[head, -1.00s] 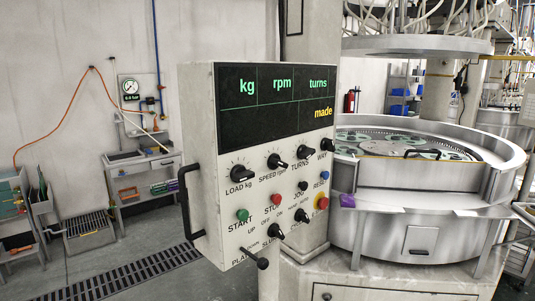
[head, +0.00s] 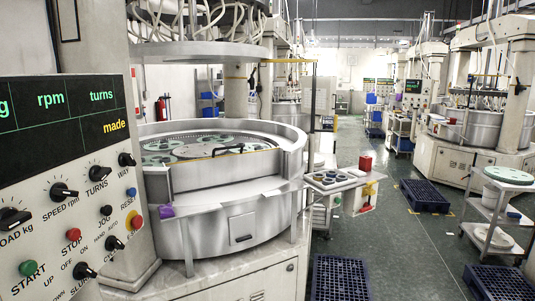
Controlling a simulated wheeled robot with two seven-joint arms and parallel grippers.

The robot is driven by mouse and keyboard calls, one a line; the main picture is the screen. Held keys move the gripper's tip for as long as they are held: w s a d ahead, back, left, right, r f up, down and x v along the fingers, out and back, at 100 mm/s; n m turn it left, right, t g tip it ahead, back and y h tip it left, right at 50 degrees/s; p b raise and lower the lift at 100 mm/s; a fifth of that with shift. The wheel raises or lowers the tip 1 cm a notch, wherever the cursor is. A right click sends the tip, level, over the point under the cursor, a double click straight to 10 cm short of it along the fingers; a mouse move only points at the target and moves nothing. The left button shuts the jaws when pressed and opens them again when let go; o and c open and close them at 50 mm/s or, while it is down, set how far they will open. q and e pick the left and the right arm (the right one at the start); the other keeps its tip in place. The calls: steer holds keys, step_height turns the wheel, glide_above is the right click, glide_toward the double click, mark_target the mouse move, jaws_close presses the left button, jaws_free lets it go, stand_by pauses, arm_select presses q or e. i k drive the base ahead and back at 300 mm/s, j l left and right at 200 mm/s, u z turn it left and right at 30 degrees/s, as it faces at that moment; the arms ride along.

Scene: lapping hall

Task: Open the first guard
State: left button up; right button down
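The nearest lapping machine has a round steel tub (head: 285,160) at left centre in the head view. The front section of its wall looks like the guard (head: 212,173), a steel panel with a yellow top edge and a black handle (head: 228,150). The panel stands upright across the front of the tub. Behind it lies the plate (head: 190,138) with green rings. Neither of my grippers is in the view.
The control panel (head: 65,170) with knobs and buttons stands close at the left. A small cart (head: 335,180) with round parts is right of the tub. Blue pallets (head: 425,196) lie on the floor. A wheeled cart (head: 497,215) stands at the right. The aisle (head: 395,235) between has free floor.

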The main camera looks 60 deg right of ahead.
mark_target(192, 175)
steer(key=z, duration=1.45)
steer(key=i+l+u, duration=0.1)
steer(key=i+l, duration=0.1)
